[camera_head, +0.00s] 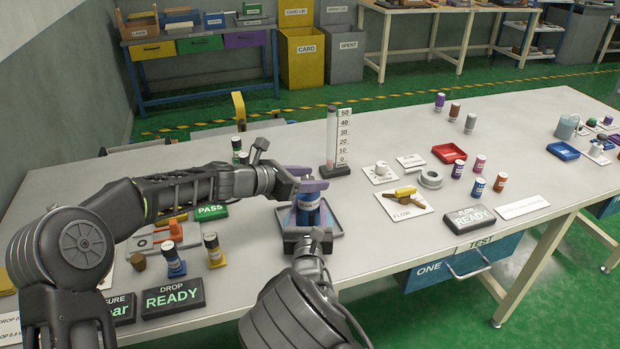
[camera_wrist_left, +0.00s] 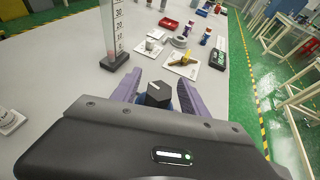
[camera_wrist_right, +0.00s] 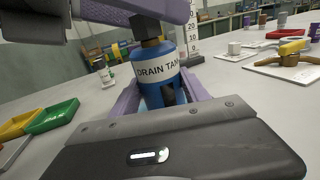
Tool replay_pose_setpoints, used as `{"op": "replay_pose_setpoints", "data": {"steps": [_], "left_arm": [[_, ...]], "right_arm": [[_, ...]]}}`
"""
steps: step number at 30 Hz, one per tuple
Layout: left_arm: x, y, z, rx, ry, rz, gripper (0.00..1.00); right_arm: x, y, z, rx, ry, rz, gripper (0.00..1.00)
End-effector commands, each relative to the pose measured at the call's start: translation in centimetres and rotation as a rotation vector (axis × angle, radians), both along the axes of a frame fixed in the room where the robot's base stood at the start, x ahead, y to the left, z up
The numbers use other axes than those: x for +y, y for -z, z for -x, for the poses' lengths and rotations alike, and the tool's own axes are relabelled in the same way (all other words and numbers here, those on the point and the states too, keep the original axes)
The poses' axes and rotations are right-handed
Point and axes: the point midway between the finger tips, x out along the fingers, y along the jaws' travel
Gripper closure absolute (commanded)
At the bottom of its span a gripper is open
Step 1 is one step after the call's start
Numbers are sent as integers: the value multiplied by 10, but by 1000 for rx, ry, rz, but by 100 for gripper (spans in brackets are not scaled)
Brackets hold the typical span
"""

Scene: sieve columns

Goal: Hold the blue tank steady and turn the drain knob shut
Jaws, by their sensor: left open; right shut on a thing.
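The blue tank (camera_head: 309,204), with a white band reading "DRAIN TANK" in the right wrist view (camera_wrist_right: 157,72), stands upright on a grey tray (camera_head: 338,228). My right gripper (camera_head: 308,222) is shut on the tank low down, one finger on each side. A dark faceted knob (camera_wrist_left: 157,94) tops the tank. My left gripper (camera_head: 306,184) is open above the tank, its purple fingers on either side of the knob with gaps in the left wrist view. In the head view the left gripper hides the knob.
A clear graduated tube (camera_head: 332,140) stands just behind the tank. A white card with a yellow-handled valve (camera_head: 403,196) lies to the right.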

Motion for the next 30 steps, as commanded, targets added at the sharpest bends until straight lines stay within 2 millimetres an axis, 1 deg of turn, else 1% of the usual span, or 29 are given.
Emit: {"op": "replay_pose_setpoints", "data": {"steps": [5, 24, 30], "left_arm": [[0, 0, 0, 0, 0, 0, 48], [0, 0, 0, 0, 0, 0, 100], [0, 0, 0, 0, 1, 0, 100]], "right_arm": [[0, 0, 0, -1, 0, 0, 100], [0, 0, 0, 0, 0, 0, 100], [0, 0, 0, 0, 0, 0, 100]]}}
